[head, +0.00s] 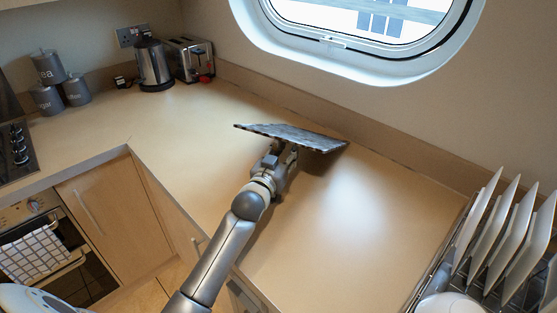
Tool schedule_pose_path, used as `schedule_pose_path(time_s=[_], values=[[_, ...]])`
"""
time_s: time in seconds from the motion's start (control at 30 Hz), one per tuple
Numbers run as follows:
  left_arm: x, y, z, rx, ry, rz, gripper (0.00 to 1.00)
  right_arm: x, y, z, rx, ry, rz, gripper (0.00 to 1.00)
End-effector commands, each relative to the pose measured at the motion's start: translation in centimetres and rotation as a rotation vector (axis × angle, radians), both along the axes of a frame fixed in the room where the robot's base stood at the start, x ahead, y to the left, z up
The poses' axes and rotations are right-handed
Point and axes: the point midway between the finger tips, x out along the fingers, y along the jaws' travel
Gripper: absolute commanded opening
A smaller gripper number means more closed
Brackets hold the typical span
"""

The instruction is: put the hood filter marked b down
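The hood filter (308,136) is a thin, dark grey, flat panel with a mottled surface in the middle of the head view. It is over the worktop (350,220), near the back wall, and looks roughly level with a slight tilt down to the right. No letter b can be read on it. My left gripper (288,150) is at the near edge of the filter and appears shut on it; the fingertips are partly hidden by the panel. I cannot tell whether the filter touches the worktop. My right gripper is not in view.
A kettle (153,62) and a toaster (188,58) stand at the back left, with grey canisters (47,98) further left. A rack of white plates (516,240) stands at the right. The worktop around the filter is clear. An oval porthole (365,75) is above.

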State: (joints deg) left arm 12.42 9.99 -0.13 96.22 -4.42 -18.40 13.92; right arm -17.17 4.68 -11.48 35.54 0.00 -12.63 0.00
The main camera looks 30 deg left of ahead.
Motion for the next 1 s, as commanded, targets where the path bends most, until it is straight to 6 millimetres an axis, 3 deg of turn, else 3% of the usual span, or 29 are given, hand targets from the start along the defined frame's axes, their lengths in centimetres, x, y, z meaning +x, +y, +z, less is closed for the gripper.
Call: schedule_pose_path(time_s=[0.17,0.7,1.0], values=[[-1.8,-0.3,-0.6,-0.005,0.021,-0.002,0.34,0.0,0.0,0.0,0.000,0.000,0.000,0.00],[-10.5,-0.6,0.0,-0.002,0.008,0.000,0.34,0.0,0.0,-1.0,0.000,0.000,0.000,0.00],[-12.1,-0.7,0.3,-0.001,0.005,0.000,0.34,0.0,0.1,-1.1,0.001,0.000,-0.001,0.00]])
